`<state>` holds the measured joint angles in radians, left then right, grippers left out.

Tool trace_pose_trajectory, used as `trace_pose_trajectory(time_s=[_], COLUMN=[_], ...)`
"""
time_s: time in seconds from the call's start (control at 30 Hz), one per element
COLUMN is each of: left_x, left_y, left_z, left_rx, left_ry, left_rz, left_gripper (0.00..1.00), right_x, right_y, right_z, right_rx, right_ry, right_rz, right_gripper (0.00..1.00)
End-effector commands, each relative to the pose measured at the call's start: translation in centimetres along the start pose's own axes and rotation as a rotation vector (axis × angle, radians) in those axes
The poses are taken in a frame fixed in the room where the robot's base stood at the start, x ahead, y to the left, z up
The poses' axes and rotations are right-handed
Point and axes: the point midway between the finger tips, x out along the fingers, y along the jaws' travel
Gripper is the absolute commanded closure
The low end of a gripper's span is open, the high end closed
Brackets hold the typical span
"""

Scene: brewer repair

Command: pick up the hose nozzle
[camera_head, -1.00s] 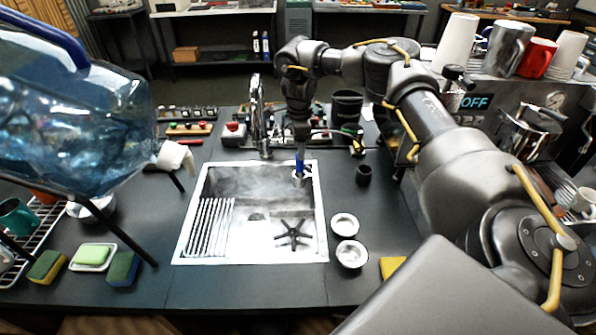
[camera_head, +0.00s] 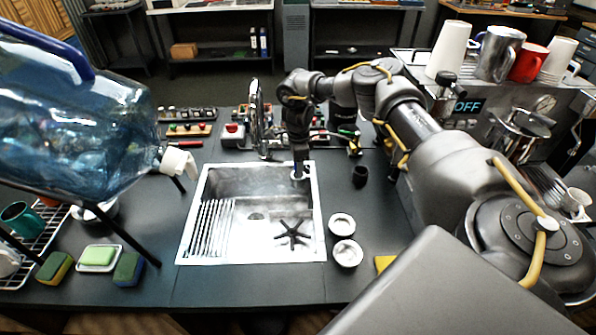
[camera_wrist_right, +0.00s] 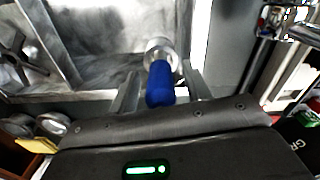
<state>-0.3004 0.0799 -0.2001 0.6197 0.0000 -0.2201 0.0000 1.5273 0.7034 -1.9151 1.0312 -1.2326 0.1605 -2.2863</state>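The hose nozzle shows in the right wrist view as a blue grip (camera_wrist_right: 160,86) with a round metal part (camera_wrist_right: 160,50) beyond it. It sits at the sink's back right corner. My right gripper (camera_wrist_right: 161,88) is open, with one finger on each side of the blue grip and a gap showing on both sides. In the head view my right gripper (camera_head: 299,170) points down over that corner and mostly hides the nozzle. My left gripper is not in view.
The sink (camera_head: 322,215) holds a drying rack and a black star-shaped part (camera_head: 292,233). The faucet (camera_head: 262,130) stands left of my right gripper. A black cup (camera_head: 360,175) and two small metal bowls (camera_head: 342,224) are to the right. A large water bottle (camera_head: 75,120) fills the left.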

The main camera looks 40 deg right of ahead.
Motion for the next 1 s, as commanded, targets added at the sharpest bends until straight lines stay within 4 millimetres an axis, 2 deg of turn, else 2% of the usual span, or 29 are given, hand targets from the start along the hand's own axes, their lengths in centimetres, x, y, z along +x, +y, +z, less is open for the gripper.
trace_pose_trajectory(time_s=[0.03, 0.3, 0.37, 0.67, 0.77, 1.0], left_x=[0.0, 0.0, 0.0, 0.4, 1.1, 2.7], left_y=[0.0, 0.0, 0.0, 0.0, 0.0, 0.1], left_z=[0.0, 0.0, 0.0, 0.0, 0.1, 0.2], left_rx=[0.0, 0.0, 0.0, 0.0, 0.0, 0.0], left_ry=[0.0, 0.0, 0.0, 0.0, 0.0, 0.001], left_rz=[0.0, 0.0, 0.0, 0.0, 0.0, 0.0], left_gripper=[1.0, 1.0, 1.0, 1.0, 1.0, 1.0], right_x=[0.0, 0.0, -0.1, -0.7, -2.1, -6.9], right_y=[0.0, 0.0, 0.0, -0.1, -0.1, -0.1], right_z=[0.0, 0.0, 0.0, 0.0, 0.0, 0.1], right_rx=[0.0, 0.0, 0.0, 0.001, 0.0, 0.0], right_ry=[0.0, 0.0, 0.0, -0.002, -0.004, -0.003], right_rz=[0.0, 0.0, 0.0, -0.003, -0.004, -0.005], right_gripper=[0.59, 0.94, 1.0, 1.0, 1.0, 1.0])
